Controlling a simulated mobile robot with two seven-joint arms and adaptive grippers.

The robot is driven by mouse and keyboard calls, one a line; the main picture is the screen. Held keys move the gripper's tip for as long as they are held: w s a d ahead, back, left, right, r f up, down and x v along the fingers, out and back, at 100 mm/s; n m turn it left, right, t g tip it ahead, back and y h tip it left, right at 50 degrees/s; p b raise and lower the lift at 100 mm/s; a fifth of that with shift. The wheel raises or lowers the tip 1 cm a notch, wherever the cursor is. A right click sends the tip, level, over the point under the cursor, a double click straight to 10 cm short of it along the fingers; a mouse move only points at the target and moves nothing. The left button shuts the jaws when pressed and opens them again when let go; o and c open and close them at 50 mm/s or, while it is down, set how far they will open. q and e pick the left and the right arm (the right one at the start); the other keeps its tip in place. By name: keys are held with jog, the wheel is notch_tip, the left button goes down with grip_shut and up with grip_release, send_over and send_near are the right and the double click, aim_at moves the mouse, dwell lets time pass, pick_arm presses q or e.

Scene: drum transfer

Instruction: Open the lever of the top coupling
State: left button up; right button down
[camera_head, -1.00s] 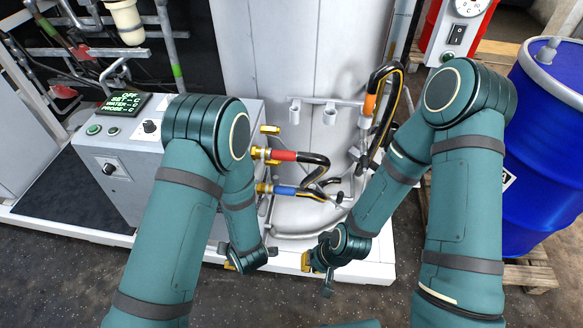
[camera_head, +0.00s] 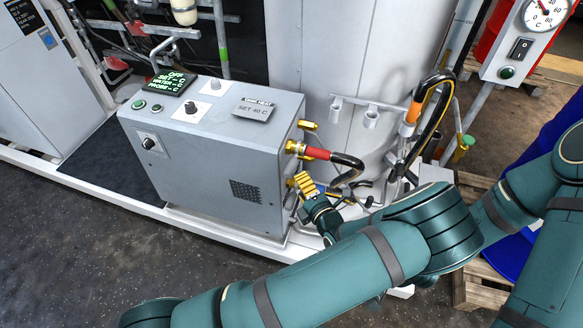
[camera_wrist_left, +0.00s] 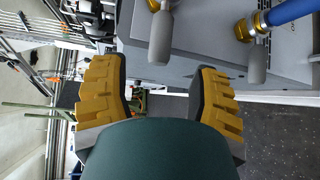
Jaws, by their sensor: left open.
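The top coupling is a brass fitting (camera_head: 292,147) with a red-sleeved hose (camera_head: 316,152), on the right side of the grey cabinet. My left gripper (camera_head: 304,184) is just below it with its yellow fingers near the cabinet side, hiding most of the lower coupling. In the left wrist view the gripper (camera_wrist_left: 157,70) is open and empty. A grey lever (camera_wrist_left: 160,36) hangs from a brass fitting beyond the gap between the fingers; I cannot tell surely which coupling it belongs to. A second grey lever (camera_wrist_left: 257,62) hangs by the blue-sleeved hose (camera_wrist_left: 292,11). My right gripper is out of view.
A pale tank (camera_head: 350,50) and a black hose with an orange band (camera_head: 414,112) stand behind the couplings. A blue drum (camera_head: 510,262) is at the right.

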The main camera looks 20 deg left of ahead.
aim_at(293, 173)
pick_arm(q)
jog(key=x, duration=0.8)
jog(key=shift+w+a, duration=0.15)
jog(key=shift+w, duration=0.05)
jog(key=shift+c, duration=0.4)
grip_shut()
